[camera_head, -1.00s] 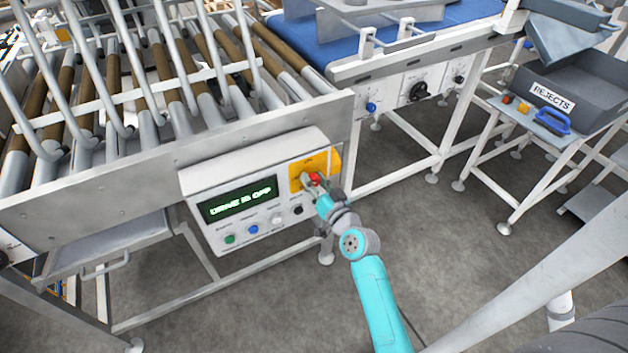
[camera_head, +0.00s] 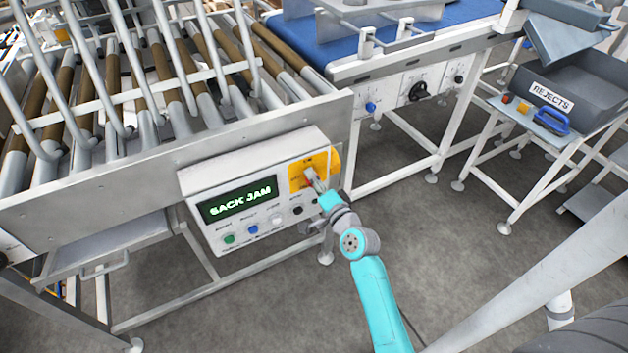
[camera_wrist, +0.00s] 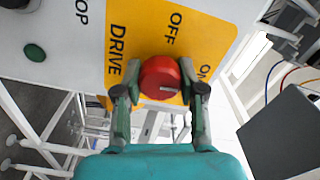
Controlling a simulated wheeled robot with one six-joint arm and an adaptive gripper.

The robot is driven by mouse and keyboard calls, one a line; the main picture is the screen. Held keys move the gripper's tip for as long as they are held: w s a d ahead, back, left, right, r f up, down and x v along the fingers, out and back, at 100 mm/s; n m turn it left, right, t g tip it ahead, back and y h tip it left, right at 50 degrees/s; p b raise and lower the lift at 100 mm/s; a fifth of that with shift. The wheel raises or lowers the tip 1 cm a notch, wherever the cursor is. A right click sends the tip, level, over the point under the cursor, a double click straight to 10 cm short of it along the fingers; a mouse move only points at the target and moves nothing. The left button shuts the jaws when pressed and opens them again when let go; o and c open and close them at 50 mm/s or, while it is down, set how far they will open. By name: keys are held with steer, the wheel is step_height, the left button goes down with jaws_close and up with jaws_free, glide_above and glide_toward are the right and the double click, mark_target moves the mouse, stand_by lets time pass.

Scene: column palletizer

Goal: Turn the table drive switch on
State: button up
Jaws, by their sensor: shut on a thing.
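The table drive switch is a red rotary knob (camera_wrist: 160,76) on a yellow plate (camera_wrist: 205,35) marked DRIVE, OFF and ON in the wrist view. My gripper (camera_wrist: 160,84) is shut on the knob, one finger on each side. A small pale mark shows on the knob's lower edge; I cannot tell surely which position it points to. In the head view my gripper (camera_head: 314,180) is at the yellow plate (camera_head: 322,165) and mostly covers the knob. The control box's display (camera_head: 238,199) reads SACK JAM.
A row of push buttons, including green (camera_head: 229,239) and blue (camera_head: 253,229) ones, sits below the display. The roller table (camera_head: 130,110) stands behind the box. A blue belt conveyor (camera_head: 300,40) and a REJECTS bin (camera_head: 585,85) are further right. Open floor lies in front.

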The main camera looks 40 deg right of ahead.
steer(key=shift+m, duration=0.6)
steer(key=o, duration=1.2)
steer(key=shift+c, duration=0.2)
steer(key=shift+s, duration=0.1)
steer(key=v, duration=1.2)
